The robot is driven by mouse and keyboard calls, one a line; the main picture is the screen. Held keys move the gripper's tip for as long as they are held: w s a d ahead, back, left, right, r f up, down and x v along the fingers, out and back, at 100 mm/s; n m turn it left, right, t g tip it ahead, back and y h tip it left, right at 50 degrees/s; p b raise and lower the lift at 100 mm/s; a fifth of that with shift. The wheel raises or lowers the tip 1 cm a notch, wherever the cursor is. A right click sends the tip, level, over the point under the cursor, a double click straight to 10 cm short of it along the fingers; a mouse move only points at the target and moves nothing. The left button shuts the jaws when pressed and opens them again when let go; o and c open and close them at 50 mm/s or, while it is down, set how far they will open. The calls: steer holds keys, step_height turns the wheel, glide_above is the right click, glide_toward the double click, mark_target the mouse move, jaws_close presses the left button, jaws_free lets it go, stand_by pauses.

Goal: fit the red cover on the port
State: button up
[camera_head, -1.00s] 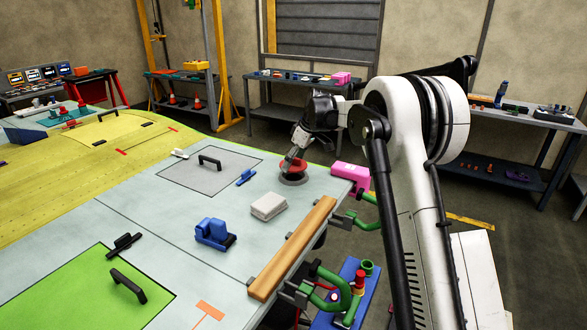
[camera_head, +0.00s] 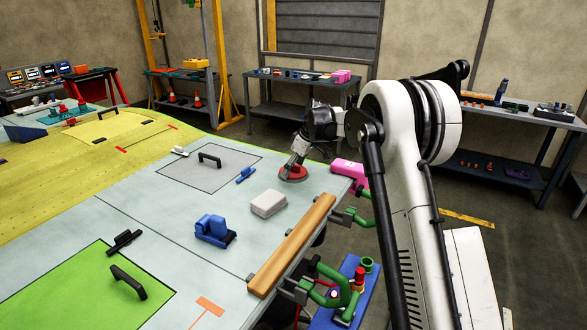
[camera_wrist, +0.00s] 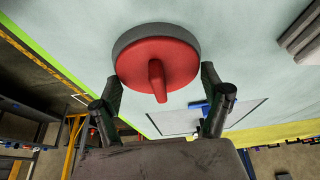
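The red cover (camera_head: 293,174) is a round disc that lies flat over the port near the wing panel's right edge. In the wrist view, the red cover (camera_wrist: 180,62) has a red peg-like knob. The grey rim of the port (camera_wrist: 122,42) shows behind the disc at its upper left. My gripper (camera_head: 296,160) is just above the cover. In the wrist view, my gripper (camera_wrist: 160,82) has its two fingers spread wide, one on each side of the knob, with clear gaps. How fully the cover is seated is hard to tell.
A white block (camera_head: 268,205), a blue tool (camera_head: 214,231) and a blue brush (camera_head: 246,175) lie on the panel. A wooden bar (camera_head: 292,246) with green clamps (camera_head: 330,285) runs along its right edge. A pink box (camera_head: 350,173) stands right of the port.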

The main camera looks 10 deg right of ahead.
steer(key=o, duration=0.3)
steer(key=shift+f, duration=0.45)
steer(key=shift+o, duration=0.2)
steer(key=shift+d+r, duration=0.1)
steer(key=shift+d, duration=0.05)
steer(key=shift+r+p, duration=0.45)
steer(key=shift+r, duration=0.05)
steer(key=b+v, duration=0.1)
steer(key=v, duration=1.1)
